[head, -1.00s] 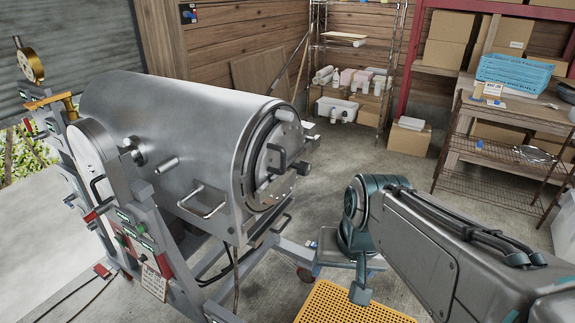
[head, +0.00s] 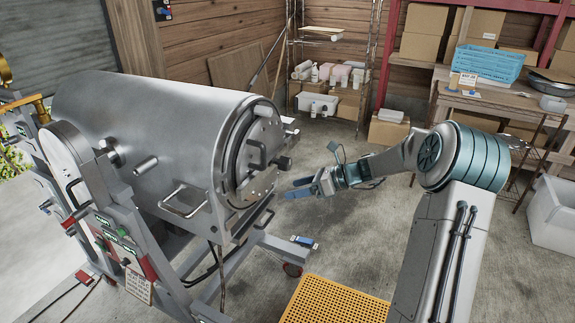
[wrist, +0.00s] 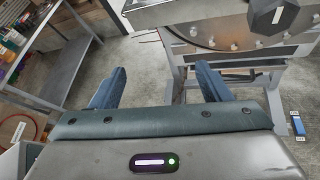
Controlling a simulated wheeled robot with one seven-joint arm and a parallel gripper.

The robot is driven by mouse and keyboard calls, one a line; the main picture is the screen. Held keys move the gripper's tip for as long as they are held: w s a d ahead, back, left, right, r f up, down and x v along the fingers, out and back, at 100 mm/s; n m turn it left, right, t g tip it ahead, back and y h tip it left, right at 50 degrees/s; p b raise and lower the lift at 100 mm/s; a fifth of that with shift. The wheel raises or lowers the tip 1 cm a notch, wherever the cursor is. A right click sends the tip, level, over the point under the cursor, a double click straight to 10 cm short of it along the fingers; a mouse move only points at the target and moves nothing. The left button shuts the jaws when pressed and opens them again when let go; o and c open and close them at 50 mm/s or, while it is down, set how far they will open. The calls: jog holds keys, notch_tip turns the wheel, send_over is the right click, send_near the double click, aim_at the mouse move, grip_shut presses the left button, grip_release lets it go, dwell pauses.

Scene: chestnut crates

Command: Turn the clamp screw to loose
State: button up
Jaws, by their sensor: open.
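The clamp screw (head: 281,162) is a dark knob on the front of the round door at the right end of a large steel drum (head: 150,120). In the wrist view a dark faceted knob (wrist: 272,16) with a pale mark shows at the top right, in front of the drum's end; it looks like the same screw. My gripper (head: 297,188) is to the right of and a little below the screw, apart from it, its blue fingers pointing left toward the door. In the wrist view the blue fingers of my gripper (wrist: 158,85) are spread, with nothing between them.
The drum stands on a grey wheeled frame (head: 270,245) with a handle (head: 185,203) on its side. A yellow perforated mat (head: 335,303) lies on the floor in front. Shelves with boxes (head: 440,32) and a table with a blue crate (head: 482,63) stand behind.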

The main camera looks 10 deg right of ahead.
aim_at(290, 166)
jog(key=w+d+f+m+t+y, duration=0.2)
jog(key=w+d+m+t, duration=0.45)
jog(key=d+m, duration=0.3)
jog(key=shift+g, duration=0.25)
jog(key=p+x, duration=0.1)
jog(key=x, duration=0.3)
jog(key=p+x, duration=0.1)
jog(key=x, duration=0.4)
jog(key=w+p+x, duration=0.1)
jog(key=x, duration=0.3)
jog(key=shift+d+f+p, duration=0.1)
jog(key=shift+d+p, duration=0.1)
jog(key=shift+p, duration=0.15)
jog(key=c, duration=1)
